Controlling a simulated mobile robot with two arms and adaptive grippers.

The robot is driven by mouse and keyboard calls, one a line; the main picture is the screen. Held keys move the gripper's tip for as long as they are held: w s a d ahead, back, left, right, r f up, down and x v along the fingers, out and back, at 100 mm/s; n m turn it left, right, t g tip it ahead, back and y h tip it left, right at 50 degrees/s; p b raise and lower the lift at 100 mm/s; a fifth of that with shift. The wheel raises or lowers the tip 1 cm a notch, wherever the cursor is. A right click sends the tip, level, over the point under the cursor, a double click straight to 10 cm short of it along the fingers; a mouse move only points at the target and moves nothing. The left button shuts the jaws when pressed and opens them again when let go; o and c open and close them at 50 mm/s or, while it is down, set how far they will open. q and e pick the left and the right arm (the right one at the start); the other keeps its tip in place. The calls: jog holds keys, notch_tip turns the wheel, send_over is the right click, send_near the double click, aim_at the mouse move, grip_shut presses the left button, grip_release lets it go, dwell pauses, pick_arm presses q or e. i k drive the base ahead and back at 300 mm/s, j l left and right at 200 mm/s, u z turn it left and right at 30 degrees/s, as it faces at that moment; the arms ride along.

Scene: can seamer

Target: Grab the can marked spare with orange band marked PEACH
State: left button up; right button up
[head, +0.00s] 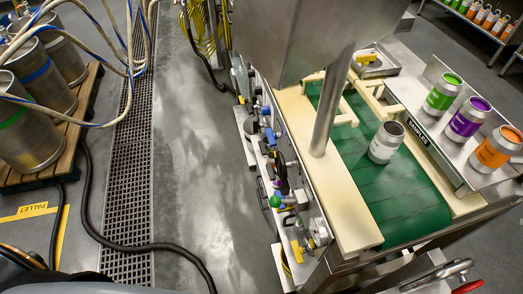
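A can with an orange band (494,149) stands at the right of the head view, nearest in a row of three. The band bears white marks, but I cannot read PEACH. A purple-banded can (467,120) and a green-banded can (441,95) stand farther back in the same row. Neither of my grippers shows.
A plain silver can (386,143) stands on the green conveyor belt (390,205), left of the shelf. A steel post (330,100) and housing rise over the conveyor. Kegs (35,130) stand on a pallet at left. A dark hose (130,246) crosses the floor.

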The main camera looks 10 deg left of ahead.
aim_at(270, 157)
jog(key=i+j, duration=0.1)
jog(key=j, duration=0.3)
jog(key=i+j+z, duration=0.1)
jog(key=j, duration=0.35)
jog(key=z, duration=0.4)
jog(key=i+j+z, duration=0.15)
jog(key=j+z, duration=0.3)
jog(key=j, duration=0.25)
jog(key=j+z, duration=0.45)
jog(key=j, duration=0.25)
